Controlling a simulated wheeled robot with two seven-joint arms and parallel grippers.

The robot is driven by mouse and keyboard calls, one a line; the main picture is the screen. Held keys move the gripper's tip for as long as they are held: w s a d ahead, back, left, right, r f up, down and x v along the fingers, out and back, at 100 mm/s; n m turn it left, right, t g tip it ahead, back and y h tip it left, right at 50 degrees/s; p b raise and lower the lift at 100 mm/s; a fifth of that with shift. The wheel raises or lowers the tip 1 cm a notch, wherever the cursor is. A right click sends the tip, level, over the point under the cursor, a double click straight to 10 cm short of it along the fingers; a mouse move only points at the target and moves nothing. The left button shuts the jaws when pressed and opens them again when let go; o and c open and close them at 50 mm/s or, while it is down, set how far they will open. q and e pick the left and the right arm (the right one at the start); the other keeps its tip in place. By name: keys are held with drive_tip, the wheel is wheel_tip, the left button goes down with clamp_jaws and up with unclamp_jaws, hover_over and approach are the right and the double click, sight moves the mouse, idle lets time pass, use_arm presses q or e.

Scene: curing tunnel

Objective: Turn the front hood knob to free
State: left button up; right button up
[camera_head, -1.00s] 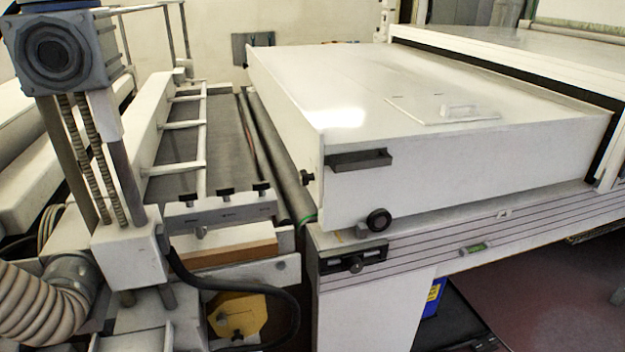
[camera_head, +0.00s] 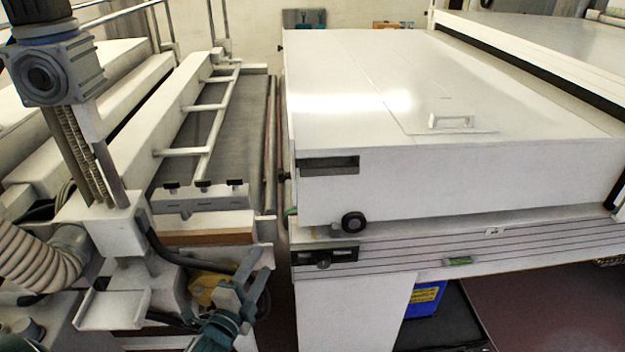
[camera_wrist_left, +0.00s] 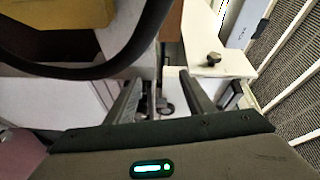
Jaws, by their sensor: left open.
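The front hood knob (camera_head: 353,222) is a round black knob with a lighter centre, low on the front face of the white hood (camera_head: 450,185), near its left corner. Its pointer direction is too small to read. My left gripper (camera_head: 246,264) is open and empty, low and to the left of the knob, clearly apart from it, in front of the gap between the machines. In the left wrist view its two fingers (camera_wrist_left: 158,92) stand apart with nothing held. I cannot make out the hood knob in that view. My right gripper is in neither view.
A black slotted plate (camera_head: 325,257) with a small knob sits below the hood. A black hose (camera_head: 190,262) and a yellow part (camera_head: 205,290) lie close to my left gripper. A post and motor block (camera_head: 55,75) stand at left. The space before the hood's front face looks clear.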

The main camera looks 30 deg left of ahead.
use_arm(q)
wheel_tip(320, 180, up, 12)
drive_tip(key=m+t+p, duration=0.1)
drive_tip(key=m+t, duration=0.1)
drive_tip(key=shift+s+a+f+m, duration=0.15)
drive_tip(key=shift+s+m, duration=0.15)
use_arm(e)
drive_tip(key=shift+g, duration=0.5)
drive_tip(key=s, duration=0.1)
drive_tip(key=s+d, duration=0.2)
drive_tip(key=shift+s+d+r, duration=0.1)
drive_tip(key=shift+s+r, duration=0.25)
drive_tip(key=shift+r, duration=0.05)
use_arm(q)
drive_tip(key=shift+w, duration=0.1)
drive_tip(key=p, duration=0.6)
approach(284, 176)
drive_tip(key=w+a, duration=0.2)
drive_tip(key=w, duration=0.6)
drive_tip(key=shift+w+a, duration=0.15)
drive_tip(key=shift+w, duration=0.4)
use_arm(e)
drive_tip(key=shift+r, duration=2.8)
use_arm(q)
drive_tip(key=c, duration=1)
